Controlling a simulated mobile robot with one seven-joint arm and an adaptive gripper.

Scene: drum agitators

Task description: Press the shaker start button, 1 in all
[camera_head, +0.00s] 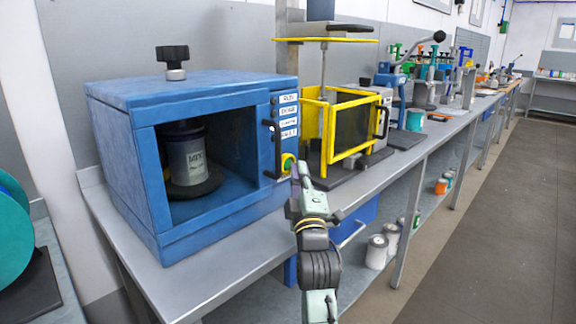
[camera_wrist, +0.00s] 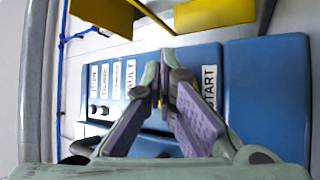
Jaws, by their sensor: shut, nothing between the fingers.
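The blue shaker (camera_head: 180,85) stands on the bench at the left in the head view, with a metal can (camera_head: 187,158) inside its open front chamber. Its start button (camera_head: 288,162), green with a yellow surround, is low on the right front panel. My gripper (camera_head: 299,168) is shut and empty, with its tips right beside the button in the head view. I cannot tell whether they touch it. In the wrist view my gripper (camera_wrist: 162,78) is in front of the blue panel beside the START label (camera_wrist: 209,86). The fingers largely hide the button there.
A yellow-framed machine (camera_head: 328,130) stands just right of the shaker. Several other devices line the bench behind it. Paint cans (camera_head: 377,251) stand on the lower shelf. The floor (camera_head: 480,220) at the right is clear.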

